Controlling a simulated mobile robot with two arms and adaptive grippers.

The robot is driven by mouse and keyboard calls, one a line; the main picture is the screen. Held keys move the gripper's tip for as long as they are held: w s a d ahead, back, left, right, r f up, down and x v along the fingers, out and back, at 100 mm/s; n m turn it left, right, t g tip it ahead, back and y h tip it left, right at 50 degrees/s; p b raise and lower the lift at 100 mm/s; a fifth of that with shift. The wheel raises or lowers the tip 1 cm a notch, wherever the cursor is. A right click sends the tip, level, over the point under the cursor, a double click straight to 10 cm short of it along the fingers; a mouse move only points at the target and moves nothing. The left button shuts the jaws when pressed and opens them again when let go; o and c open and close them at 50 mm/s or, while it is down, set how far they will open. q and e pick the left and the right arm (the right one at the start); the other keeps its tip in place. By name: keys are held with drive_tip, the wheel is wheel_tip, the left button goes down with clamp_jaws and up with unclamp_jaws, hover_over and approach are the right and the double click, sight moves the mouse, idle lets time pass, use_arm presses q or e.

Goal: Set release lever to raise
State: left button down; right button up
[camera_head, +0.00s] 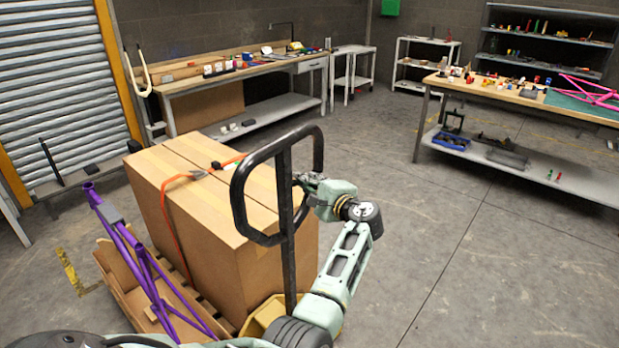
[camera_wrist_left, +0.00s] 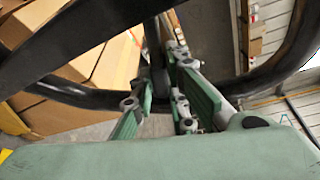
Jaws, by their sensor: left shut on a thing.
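The black loop handle (camera_head: 236,196) of a pallet jack stands upright on its post (camera_head: 288,262), in front of a strapped carton. My left gripper (camera_head: 303,181) reaches in from the right side of the loop, close to the post. In the left wrist view, the loop (camera_wrist_left: 95,98) crosses behind the fingers. My left gripper (camera_wrist_left: 160,103) is closed there on a narrow dark piece, the release lever (camera_wrist_left: 158,82), inside the loop. The fingers hide much of the lever, and its exact setting cannot be told. My right gripper is not in view.
Large cartons (camera_head: 205,235) with an orange strap sit on a pallet. A purple frame (camera_head: 150,268) leans beside them. A workbench (camera_head: 240,72) stands at the back and another bench (camera_head: 530,98) at the right. The floor (camera_head: 455,270) right of the jack is clear.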

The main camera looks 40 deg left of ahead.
use_arm(q)
drive_tip(key=c, duration=1.7)
unclamp_jaws()
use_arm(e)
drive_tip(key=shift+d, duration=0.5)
use_arm(q)
drive_tip(key=v, duration=1.2)
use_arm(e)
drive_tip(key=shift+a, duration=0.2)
